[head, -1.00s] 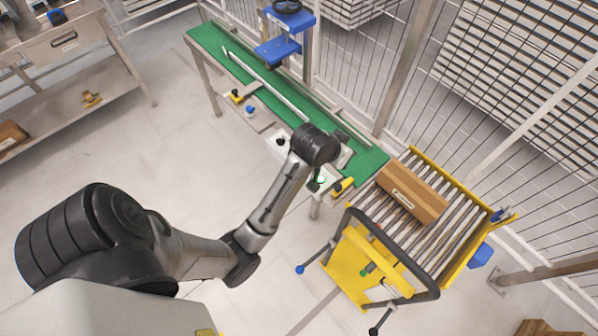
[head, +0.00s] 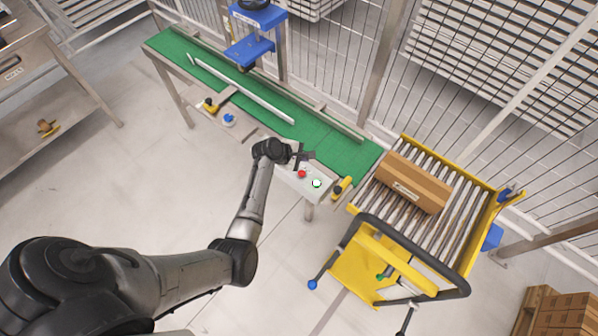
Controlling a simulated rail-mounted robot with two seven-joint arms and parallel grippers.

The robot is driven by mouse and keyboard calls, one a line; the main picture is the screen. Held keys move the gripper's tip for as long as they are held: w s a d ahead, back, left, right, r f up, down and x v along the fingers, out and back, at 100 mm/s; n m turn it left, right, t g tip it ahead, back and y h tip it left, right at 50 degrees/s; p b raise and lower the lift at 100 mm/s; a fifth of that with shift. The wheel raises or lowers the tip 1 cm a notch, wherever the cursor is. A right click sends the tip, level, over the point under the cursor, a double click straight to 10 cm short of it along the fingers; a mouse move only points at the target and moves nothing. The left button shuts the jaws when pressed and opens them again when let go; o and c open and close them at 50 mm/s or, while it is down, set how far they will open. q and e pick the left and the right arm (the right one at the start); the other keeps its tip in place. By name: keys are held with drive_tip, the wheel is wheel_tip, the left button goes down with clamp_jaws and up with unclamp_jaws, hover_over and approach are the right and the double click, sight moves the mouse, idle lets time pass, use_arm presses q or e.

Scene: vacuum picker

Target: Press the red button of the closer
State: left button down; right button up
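A red button (head: 302,174) sits on a pale control panel (head: 287,176) at the front edge of the green conveyor (head: 330,150). A green-and-white button (head: 316,183) is just to its right. My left arm comes in from the left, and its small dark gripper (head: 305,156) is just behind the red button as seen here. Whether it touches the panel and whether its fingers are open is too small to tell. A blue machine (head: 250,50) stands over the far part of the conveyor. My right gripper is not in view.
A yellow roller cart (head: 475,240) carrying a cardboard box (head: 412,183) stands right of the conveyor. Yellow-black (head: 209,105) and blue (head: 229,119) controls sit on the conveyor's front side. Wire fencing runs behind. A metal table (head: 60,95) is at left; floor between is clear.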

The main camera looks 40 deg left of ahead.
use_arm(q)
drive_tip(key=shift+a+n, duration=0.2)
drive_tip(key=shift+n, duration=0.6)
drive_tip(key=b, duration=0.9)
hover_over(302, 174)
wheel_tip(302, 174, down, 7)
drive_tip(key=shift+s+r, duration=0.15)
drive_tip(key=shift+f, duration=1)
idle(0.7)
